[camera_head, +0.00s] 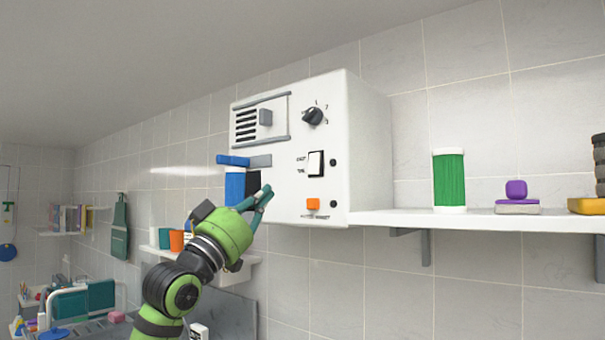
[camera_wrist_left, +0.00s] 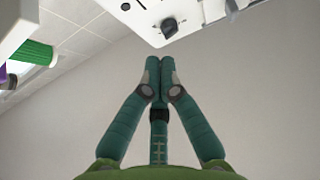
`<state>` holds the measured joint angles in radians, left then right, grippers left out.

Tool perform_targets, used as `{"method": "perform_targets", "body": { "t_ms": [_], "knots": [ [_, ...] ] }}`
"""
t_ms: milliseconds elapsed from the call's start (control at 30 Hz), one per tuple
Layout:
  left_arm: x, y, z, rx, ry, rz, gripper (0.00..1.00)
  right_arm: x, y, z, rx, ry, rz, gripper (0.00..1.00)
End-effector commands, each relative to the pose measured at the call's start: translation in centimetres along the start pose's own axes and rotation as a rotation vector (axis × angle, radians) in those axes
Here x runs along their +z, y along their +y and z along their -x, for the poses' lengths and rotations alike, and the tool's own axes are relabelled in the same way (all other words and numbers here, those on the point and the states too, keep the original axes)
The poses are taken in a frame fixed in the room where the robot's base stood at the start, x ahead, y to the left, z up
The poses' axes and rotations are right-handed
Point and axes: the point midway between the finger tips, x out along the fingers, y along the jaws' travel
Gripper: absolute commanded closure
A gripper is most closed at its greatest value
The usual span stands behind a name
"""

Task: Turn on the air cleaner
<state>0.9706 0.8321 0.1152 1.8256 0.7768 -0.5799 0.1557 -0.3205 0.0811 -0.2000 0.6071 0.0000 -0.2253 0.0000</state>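The air cleaner (camera_head: 332,150) is a white box on the wall at the centre of the head view. Its front has a vent grille with a grey slider, a dark rotary knob (camera_head: 313,116), a white rocker switch (camera_head: 316,163) and an orange button (camera_head: 313,204). My left gripper (camera_head: 265,192) is shut and empty, in front of the box's lower left part, left of the switch and button. In the left wrist view, the fingertips (camera_wrist_left: 160,64) touch each other, with the knob (camera_wrist_left: 169,27) just beyond them. My right gripper is not in view.
A shelf (camera_head: 480,222) runs right of the box, bearing a green cylinder (camera_head: 449,180) and a purple item (camera_head: 516,189) on a stack. A blue cylinder (camera_head: 235,186) stands behind my left gripper. More shelves and a cluttered counter are at lower left.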

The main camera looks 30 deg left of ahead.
Motion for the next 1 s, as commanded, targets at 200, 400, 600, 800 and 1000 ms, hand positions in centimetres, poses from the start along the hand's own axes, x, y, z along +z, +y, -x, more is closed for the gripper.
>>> {"method": "perform_targets", "body": {
  "t_ms": [200, 400, 600, 800, 1000],
  "knots": [
    [-0.6, 0.0, -3.2, 0.000, 0.000, 0.003, 1.00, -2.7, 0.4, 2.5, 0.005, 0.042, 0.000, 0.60],
    [-0.8, 0.0, -7.7, -0.002, -0.001, 0.003, 1.00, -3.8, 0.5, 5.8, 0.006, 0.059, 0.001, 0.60],
    [0.4, 0.0, -11.1, -0.001, -0.005, 0.001, 1.00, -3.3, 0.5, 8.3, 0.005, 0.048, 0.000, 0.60],
    [2.2, 0.0, -12.5, 0.000, -0.002, -0.001, 1.00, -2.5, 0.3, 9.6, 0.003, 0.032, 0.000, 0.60],
    [2.8, 0.0, -12.7, -0.001, 0.000, 0.000, 1.00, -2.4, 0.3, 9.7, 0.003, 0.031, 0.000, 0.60]
  ]
}}
